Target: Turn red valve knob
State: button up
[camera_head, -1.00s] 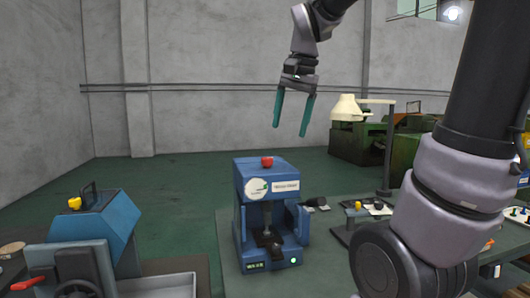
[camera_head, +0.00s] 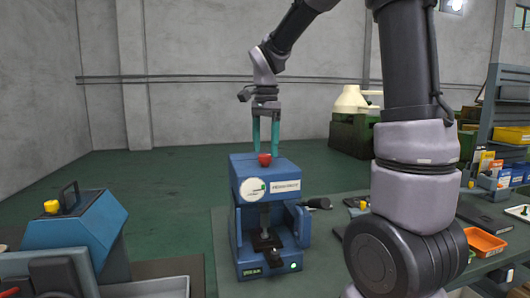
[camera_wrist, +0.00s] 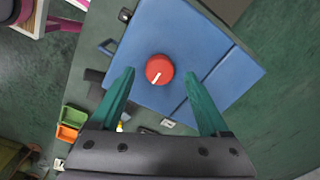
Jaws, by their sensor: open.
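The red valve knob (camera_head: 264,160) sits on top of a blue press machine (camera_head: 266,207) standing on the work surface. In the wrist view the knob (camera_wrist: 159,69) is round with a white pointer line slanting to the lower left. My gripper (camera_head: 265,152) is open and points down above the machine's top, with its green fingers close to the knob in the head view. In the wrist view the knob lies between the lines of the two fingers and a little beyond their tips. Nothing is held. Whether the fingertips reach the knob's height is unclear.
A second blue machine (camera_head: 75,235) with a yellow button stands at the left. An orange bin (camera_head: 485,242) and small items lie on the table at the right. Open space lies above the machine.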

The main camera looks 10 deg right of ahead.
jog(key=shift+f, duration=1.05)
grip_shut()
